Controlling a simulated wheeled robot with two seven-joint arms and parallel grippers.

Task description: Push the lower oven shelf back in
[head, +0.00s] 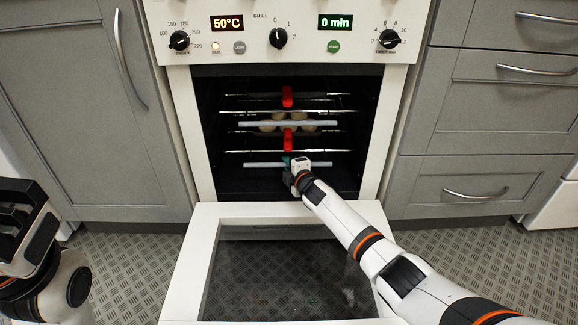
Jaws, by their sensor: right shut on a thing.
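The oven (180,110) stands open, with its glass door (200,262) folded down in front. Inside, the lower shelf shows by its grey front bar (262,164), low in the cavity. My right gripper (291,167) reaches in over the door and is shut at the middle of this bar. The gripper hides that part of the bar, and a bit of teal shows beside it. My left gripper (22,225) is at the far left, outside the oven and away from the shelf; its fingers do not show clearly.
An upper shelf with a grey bar (262,123) holds several pale round items (308,128). Red tabs (288,141) show at the middle of the racks. Grey cabinets (75,90) and drawers (490,180) flank the oven. The patterned floor (135,265) is clear left of the door.

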